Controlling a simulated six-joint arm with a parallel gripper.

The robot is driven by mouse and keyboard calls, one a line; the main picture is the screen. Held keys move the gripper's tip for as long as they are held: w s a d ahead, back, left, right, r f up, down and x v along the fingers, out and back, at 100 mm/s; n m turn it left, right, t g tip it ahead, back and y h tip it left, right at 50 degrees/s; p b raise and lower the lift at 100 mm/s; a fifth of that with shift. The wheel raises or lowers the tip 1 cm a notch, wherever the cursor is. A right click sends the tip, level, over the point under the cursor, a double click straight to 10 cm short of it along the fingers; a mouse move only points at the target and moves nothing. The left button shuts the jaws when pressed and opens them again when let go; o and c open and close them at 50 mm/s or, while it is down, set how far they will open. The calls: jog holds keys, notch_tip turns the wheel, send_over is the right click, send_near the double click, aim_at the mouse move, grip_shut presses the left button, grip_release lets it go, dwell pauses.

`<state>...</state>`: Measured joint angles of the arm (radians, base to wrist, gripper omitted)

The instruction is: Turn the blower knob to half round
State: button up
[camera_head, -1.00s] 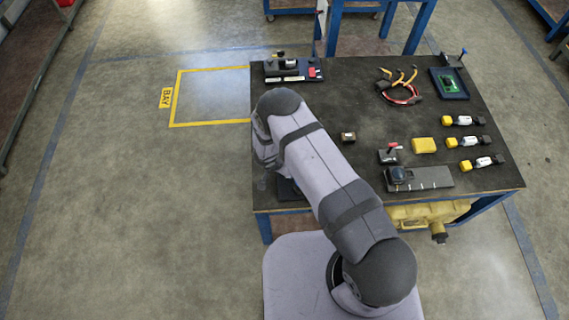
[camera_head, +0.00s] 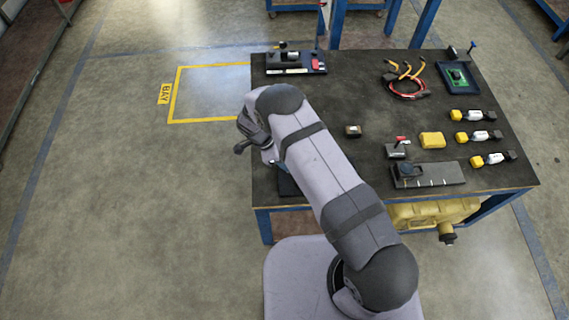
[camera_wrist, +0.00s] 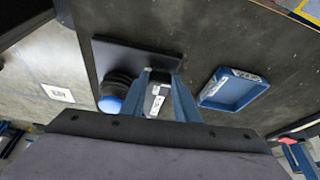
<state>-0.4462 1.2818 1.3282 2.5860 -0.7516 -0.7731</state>
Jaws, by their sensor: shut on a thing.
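My gripper (camera_wrist: 161,80) points down toward the table in the wrist view, its two bluish fingers shut on a small white-and-dark piece (camera_wrist: 156,98). A round black knob with a blue top (camera_wrist: 109,104) stands just left of the fingers, by a black plate (camera_wrist: 135,57). I cannot tell whether it is the blower knob. In the head view my gripper (camera_head: 245,142) shows at the table's left edge, partly behind my arm. A dark round dial (camera_head: 410,170) sits on a grey ticked plate (camera_head: 446,174) at front right, well away from my gripper.
The dark table (camera_head: 330,100) holds a black device (camera_head: 292,60), a yellow block (camera_head: 432,139), a red-levered switch (camera_head: 397,150), cables (camera_head: 405,82) and several yellow-ended cylinders. A blue tray (camera_wrist: 224,106) lies right of the fingers in the wrist view. Open floor lies left.

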jog(key=shift+w+m+b, duration=0.2)
jog(key=shift+m+b, duration=0.2)
jog(key=shift+m, duration=0.2)
jog(key=shift+r, duration=0.1)
jog(key=o, duration=1)
jog(key=shift+s, duration=0.1)
jog(key=shift+o, duration=0.2)
jog(key=b+v, duration=0.2)
jog(key=v, duration=0.5)
jog(key=shift+r+m, duration=0.1)
jog(key=shift+m, duration=0.2)
